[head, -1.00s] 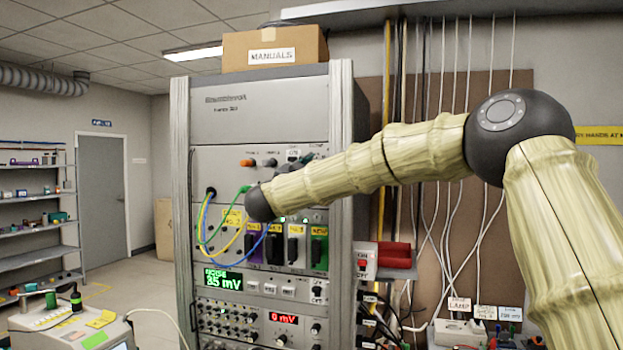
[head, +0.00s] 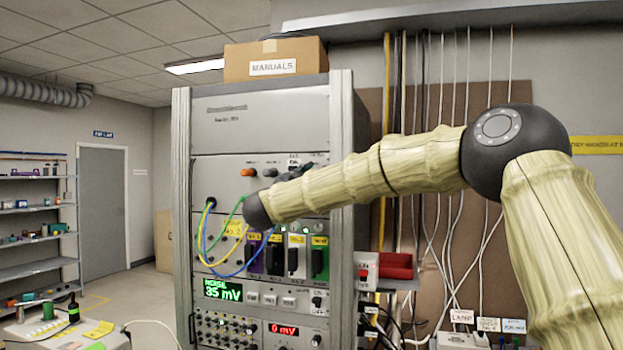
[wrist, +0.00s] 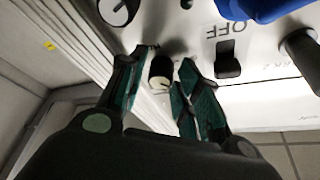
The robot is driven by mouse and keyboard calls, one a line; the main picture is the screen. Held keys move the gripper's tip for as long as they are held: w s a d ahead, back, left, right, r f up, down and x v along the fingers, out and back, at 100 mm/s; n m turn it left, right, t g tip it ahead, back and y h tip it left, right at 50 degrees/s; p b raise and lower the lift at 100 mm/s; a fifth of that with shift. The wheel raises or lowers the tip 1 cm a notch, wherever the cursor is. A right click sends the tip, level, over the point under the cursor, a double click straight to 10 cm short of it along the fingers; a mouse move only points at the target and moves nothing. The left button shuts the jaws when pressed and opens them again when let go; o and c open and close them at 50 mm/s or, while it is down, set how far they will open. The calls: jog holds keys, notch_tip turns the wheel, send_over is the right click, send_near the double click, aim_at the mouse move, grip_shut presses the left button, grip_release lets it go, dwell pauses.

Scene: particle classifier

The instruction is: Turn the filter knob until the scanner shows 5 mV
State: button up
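In the wrist view, which looks upside down, a small dark knob with a pale face (wrist: 161,73) sits between the fingertips of my gripper (wrist: 167,66). The teal-and-black fingers are apart on either side of it, with a gap on at least the right side; I cannot tell whether the left finger touches it. No label on this knob is readable. In the head view my forearm hides most of the gripper and this knob. A green display (head: 222,290) on the rack reads "NOISE 35 mV". A red display (head: 283,329) below it reads 0 mV.
A switch marked OFF (wrist: 229,58) and another dark knob (wrist: 300,50) are close to my gripper. Blue, green and yellow cables (head: 207,245) hang at the rack's left. A box marked MANUALS (head: 275,58) stands on top. The rack's right post (head: 341,110) is near my forearm.

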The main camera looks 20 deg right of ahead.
jog(key=shift+s+a, duration=0.1)
jog(key=v, duration=1.1)
jog(key=shift+s+a+f, duration=0.2)
jog(key=shift+a, duration=0.05)
